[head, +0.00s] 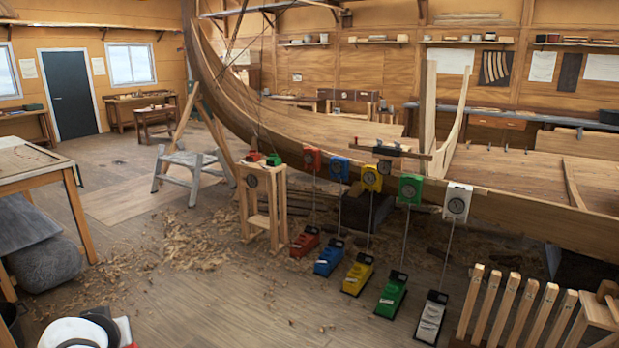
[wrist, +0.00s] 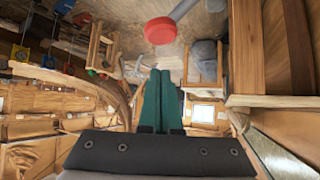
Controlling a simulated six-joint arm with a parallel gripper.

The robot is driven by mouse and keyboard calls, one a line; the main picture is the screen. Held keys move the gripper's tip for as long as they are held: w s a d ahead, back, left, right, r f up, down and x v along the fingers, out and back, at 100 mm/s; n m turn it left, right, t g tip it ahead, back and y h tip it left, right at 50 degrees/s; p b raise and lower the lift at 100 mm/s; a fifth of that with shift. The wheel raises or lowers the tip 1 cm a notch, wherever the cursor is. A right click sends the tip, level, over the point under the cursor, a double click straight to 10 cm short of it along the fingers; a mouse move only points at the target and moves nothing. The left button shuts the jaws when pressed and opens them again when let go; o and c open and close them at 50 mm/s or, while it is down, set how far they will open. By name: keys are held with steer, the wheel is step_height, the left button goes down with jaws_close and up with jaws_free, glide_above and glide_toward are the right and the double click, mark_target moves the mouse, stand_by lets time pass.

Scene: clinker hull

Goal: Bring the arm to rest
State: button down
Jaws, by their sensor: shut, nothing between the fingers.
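My gripper (wrist: 160,76) shows in the wrist view as two long green fingers pressed together, with nothing between them. It hangs in free air, apart from everything around it. The wrist picture looks upside down, with the floor at the top and the windowed wall below. The gripper does not show in the head view. There, only a white and black rounded part, apparently of my arm, shows at the bottom left edge.
The wooden hull (head: 330,135) curves across the back and right. Several coloured blocks with dials stand along its side. A small wooden stand (head: 279,205), a grey step stool (head: 190,172) and a workbench (head: 40,170) stand around open floor (head: 215,300). A wooden rack (head: 515,310) is front right.

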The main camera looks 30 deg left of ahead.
steer(key=shift+s+r, duration=0.15)
steer(key=shift+r, duration=0.7)
steer(key=w+d+m+t+h, duration=0.1)
steer(key=w+d+m+h, duration=0.35)
steer(key=w+d, duration=1.1)
steer(key=w+d+m+h, duration=0.2)
steer(key=d+m+h, duration=0.15)
steer(key=d, duration=1.55)
steer(key=s+d+f+m+g, duration=0.25)
steer(key=s+d, duration=0.35)
steer(key=d, duration=0.4)
steer(key=s+d+f+m+g, duration=0.2)
steer(key=s+d+m, duration=0.25)
steer(key=d, duration=0.65)
steer(key=s+d+f+m+g, duration=0.2)
steer(key=s+f, duration=0.1)
steer(key=s, duration=0.7)
steer(key=shift+m+y, duration=0.3)
steer(key=shift+y, duration=0.1)
